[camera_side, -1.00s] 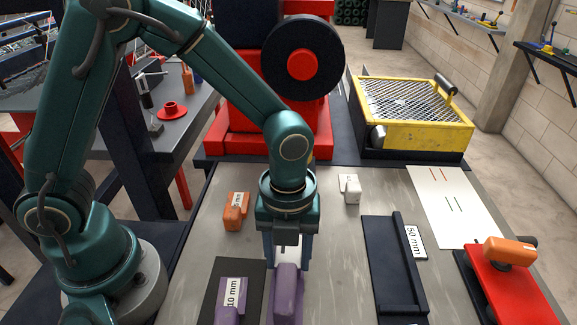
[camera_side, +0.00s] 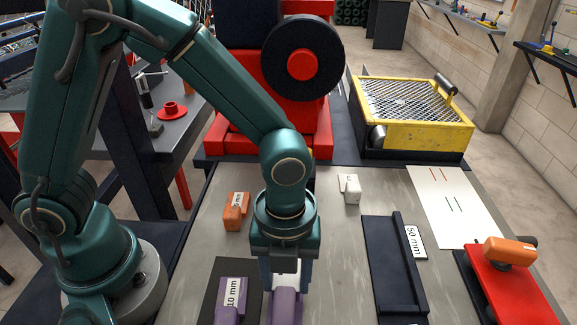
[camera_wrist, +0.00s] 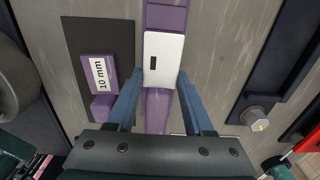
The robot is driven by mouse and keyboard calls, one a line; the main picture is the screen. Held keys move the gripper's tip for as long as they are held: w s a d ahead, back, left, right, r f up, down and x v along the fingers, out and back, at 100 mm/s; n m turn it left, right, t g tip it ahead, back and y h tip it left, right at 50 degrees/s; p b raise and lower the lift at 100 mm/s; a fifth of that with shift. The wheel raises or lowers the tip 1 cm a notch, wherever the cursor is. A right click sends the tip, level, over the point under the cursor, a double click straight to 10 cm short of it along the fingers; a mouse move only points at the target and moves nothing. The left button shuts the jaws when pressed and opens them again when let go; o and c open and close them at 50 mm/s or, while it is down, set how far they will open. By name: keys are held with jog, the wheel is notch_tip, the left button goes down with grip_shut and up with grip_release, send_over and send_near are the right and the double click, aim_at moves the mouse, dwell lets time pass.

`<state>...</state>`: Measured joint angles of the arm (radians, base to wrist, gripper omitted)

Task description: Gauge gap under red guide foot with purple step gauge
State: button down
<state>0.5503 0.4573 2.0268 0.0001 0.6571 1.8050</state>
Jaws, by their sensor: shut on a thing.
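My gripper (camera_side: 286,280) points down at the front middle of the grey bench. It is shut on a purple piece (camera_side: 285,308) with a white plate on it. In the wrist view the white plate (camera_wrist: 163,60), with a small dark mark, sits between my fingertips (camera_wrist: 161,80); purple (camera_wrist: 166,16) extends beyond it both ways. Another purple block (camera_side: 228,315), labelled 10 mm, is on a black mat just left of it. A red plate with an orange block (camera_side: 508,252) on it is at the right; I cannot tell whether this is the guide foot.
An orange block (camera_side: 236,211) and a white block (camera_side: 350,188) stand farther back. A dark channel fixture (camera_side: 392,268), with a 50 mm label beside it, is to the right. A white sheet (camera_side: 452,205) lies behind the red plate.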

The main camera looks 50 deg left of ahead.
aim_at(287, 282)
jog(key=shift+r, duration=0.1)
jog(key=shift+r, duration=2.9)
